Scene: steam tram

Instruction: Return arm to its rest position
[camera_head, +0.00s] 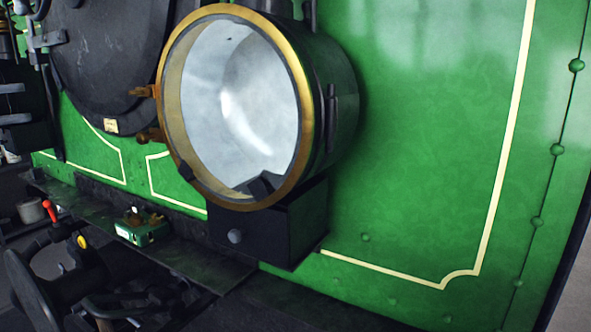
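Neither gripper stands out clearly. At the left and lower left, dark parts crowd together in shadow, and I cannot separate my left gripper from them or see its fingertips. I see nothing held. My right gripper does not show. A big round lamp (240,110) with a brass rim and pale reflecting inside fills the upper middle. It sits on a black box (268,228) against the green tram front (430,130).
A dark ledge (190,258) runs below the lamp. At lower left are a red lever (51,211), a yellow knob (81,241) and a dark disc (28,290).

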